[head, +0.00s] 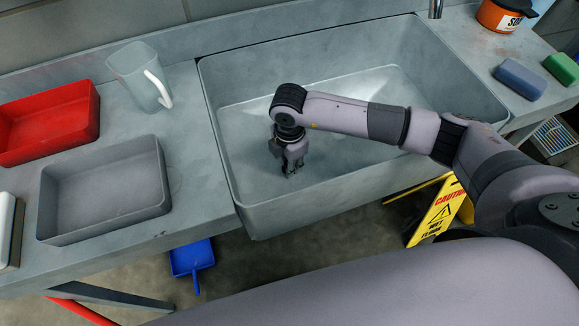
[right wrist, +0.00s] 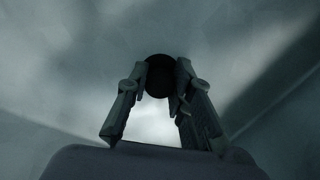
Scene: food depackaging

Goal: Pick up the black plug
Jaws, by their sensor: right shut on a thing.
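The black plug (right wrist: 159,77) shows in the right wrist view as a dark round disc between my right gripper's fingertips. My right gripper (right wrist: 160,84) is shut on it, with one finger on each side. In the head view my right gripper (head: 290,170) points down inside the grey sink basin (head: 225,90), near its front wall. The plug is mostly hidden by the fingers there. I cannot tell whether the plug touches the basin floor. My left gripper is not in view.
Left of the sink, the counter holds a clear jug (head: 138,75), a red tray (head: 50,122) and a grey tray (head: 105,188). Right of it lie a blue sponge (head: 520,79), a green sponge (head: 562,69) and an orange tub (head: 497,17). A yellow wet-floor sign (head: 440,212) stands below.

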